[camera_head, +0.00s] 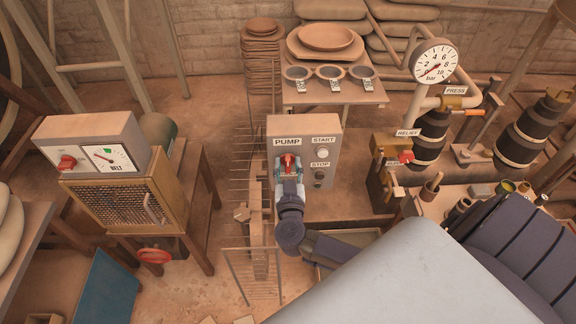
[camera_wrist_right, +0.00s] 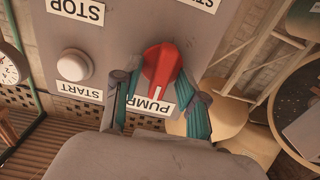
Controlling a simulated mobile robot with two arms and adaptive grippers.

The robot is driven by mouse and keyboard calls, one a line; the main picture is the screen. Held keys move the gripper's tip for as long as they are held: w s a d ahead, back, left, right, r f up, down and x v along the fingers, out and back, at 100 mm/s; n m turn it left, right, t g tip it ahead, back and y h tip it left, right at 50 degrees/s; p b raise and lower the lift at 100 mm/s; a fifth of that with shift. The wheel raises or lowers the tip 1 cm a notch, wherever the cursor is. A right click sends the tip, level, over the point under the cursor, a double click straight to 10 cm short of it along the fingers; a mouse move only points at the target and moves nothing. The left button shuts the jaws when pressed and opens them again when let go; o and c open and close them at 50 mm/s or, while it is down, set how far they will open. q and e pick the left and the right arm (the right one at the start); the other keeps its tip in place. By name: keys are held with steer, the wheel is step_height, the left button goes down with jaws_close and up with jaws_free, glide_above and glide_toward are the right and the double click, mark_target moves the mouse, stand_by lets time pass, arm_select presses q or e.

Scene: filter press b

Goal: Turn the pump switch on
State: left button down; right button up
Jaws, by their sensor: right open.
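The pump box (camera_head: 329,140) is a grey panel with a PUMP label, START and STOP buttons and a red switch knob (camera_head: 289,160). The right wrist view shows the panel upside down. There the red knob (camera_wrist_right: 161,65) has a white mark pointing towards the PUMP label (camera_wrist_right: 150,105). My right gripper (camera_head: 289,173) is open in front of the knob. In the wrist view its two fingers (camera_wrist_right: 158,92) stand on either side of the knob; I cannot tell whether they touch it. My left gripper is not in view.
The START button (camera_head: 322,153) and STOP button (camera_head: 320,174) sit just right of my gripper. A belt control box (camera_head: 90,135) stands left. A relief valve with red handle (camera_head: 406,157) and a pressure gauge (camera_head: 434,61) stand right. A table with bowls (camera_head: 345,95) is behind.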

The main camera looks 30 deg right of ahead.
jaws_close()
steer(key=shift+m, duration=0.3)
steer(key=m+p, duration=0.1)
steer(key=m, duration=0.1)
steer(key=shift+s+m, duration=0.1)
steer(key=shift+m, duration=0.2)
steer(key=m+p, duration=0.1)
steer(key=m, duration=0.2)
steer(key=shift+d+f+m, duration=0.1)
steer(key=shift+m, duration=0.2)
steer(key=m, duration=0.3)
steer(key=m+b, duration=0.1)
steer(key=m, duration=0.3)
steer(key=m+b, duration=0.1)
steer(key=m, duration=0.3)
steer(key=shift+s+d+f, duration=0.1)
steer(key=shift+f, duration=0.2)
steer(key=shift+b, duration=0.3)
